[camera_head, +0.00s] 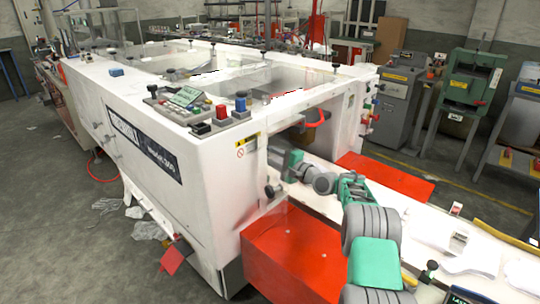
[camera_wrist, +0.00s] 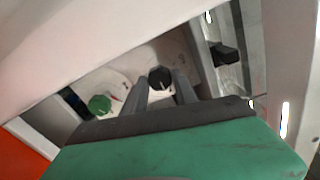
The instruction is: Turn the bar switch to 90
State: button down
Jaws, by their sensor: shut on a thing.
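The bar switch appears as a small black knob (camera_wrist: 160,77) on a pale round dial in the wrist view. My gripper (camera_wrist: 162,84) has its two grey fingers on either side of this knob and is shut on it. The knob's angle and most dial markings are too small to read. A green knob (camera_wrist: 100,104) sits to the left on a similar round plate, apart from the fingers. In the head view, my gripper (camera_head: 278,163) reaches into the recess at the near end of the white machine, and the switch is hidden there.
The white machine (camera_head: 195,180) has overhanging edges close around my wrist. A black part (camera_wrist: 228,54) juts out right of the fingers. Red covers (camera_head: 292,250) flank the pale bed (camera_head: 405,205) under my arm. A button panel (camera_head: 212,118) stands on top of the machine.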

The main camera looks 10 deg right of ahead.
dwell(0.5)
jog(key=c, duration=1)
grip_release()
jog(key=v, duration=0.8)
jog(key=shift+b, duration=0.45)
jog(key=shift+a, duration=0.1)
